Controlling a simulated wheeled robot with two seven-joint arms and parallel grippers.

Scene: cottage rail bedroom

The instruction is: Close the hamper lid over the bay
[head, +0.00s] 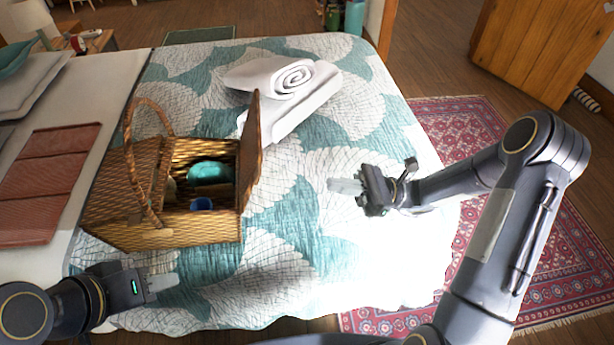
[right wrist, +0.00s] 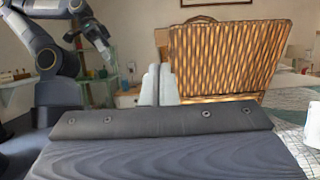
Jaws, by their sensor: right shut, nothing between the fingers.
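The wicker hamper (head: 165,236) stands on the bed with its arched handle (head: 146,190) up. Its right-hand lid (head: 254,140) stands open, about upright, at the bay's right edge. The open bay (head: 220,173) shows a teal item (head: 210,173) and a blue cup (head: 201,204) inside. My right gripper (head: 335,186) is shut and empty, right of the lid and apart from it. The right wrist view shows the lid (right wrist: 228,55) beyond the closed fingertips (right wrist: 158,84). My left gripper (head: 165,283) is below the hamper's front, apart from it; its finger gap is unclear.
Rolled and folded white towels (head: 290,95) lie behind the lid on the patterned quilt (head: 285,215). A folded reddish cloth (head: 45,185) lies left of the hamper. The quilt between the lid and my right gripper is clear.

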